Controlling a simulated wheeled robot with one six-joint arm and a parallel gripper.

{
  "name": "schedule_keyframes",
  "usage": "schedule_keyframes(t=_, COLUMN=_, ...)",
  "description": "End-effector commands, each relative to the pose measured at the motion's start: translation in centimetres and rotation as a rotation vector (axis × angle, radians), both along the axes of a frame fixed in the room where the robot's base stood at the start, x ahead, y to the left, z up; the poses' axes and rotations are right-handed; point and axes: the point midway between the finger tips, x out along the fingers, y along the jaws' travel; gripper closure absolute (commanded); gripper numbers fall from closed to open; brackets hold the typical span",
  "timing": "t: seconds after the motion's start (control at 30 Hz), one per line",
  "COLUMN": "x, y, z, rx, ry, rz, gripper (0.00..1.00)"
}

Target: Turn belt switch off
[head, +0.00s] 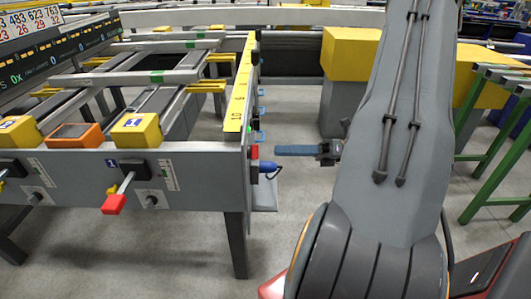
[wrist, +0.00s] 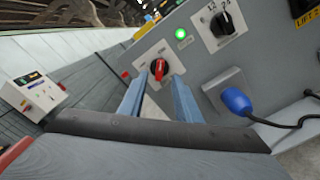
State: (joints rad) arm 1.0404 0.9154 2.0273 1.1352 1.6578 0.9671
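A rotary switch with a red handle (wrist: 159,68) sits on a white plate on the grey panel in the wrist view. Its handle looks about upright in that view, and its markings are too small to read. A green lamp (wrist: 181,34) glows above it to the right. My gripper (wrist: 159,78) is open, with its two blue-grey fingers apart and the red handle framed between and just beyond their tips. I see no contact. In the head view my gripper (head: 278,150) points left at the table's end panel, with a gap between.
A black knob (wrist: 222,22) is up and right of the lamp. A blue plug (wrist: 236,101) with a black cable juts out right of my fingers. A white control box (wrist: 32,95) is at left. A yellow block (head: 349,53) stands behind my arm.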

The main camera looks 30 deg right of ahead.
Motion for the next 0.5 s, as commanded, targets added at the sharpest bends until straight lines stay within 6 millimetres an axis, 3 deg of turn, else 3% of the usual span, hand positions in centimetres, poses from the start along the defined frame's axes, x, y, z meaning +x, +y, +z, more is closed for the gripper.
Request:
schedule_keyframes(t=0.2, x=1.9, y=3.0, z=0.0, rx=0.000, ry=0.001, rz=0.005, gripper=0.70)
schedule_keyframes(t=0.5, x=3.1, y=4.8, z=0.0, rx=-0.003, ry=0.000, rz=0.002, gripper=0.70)
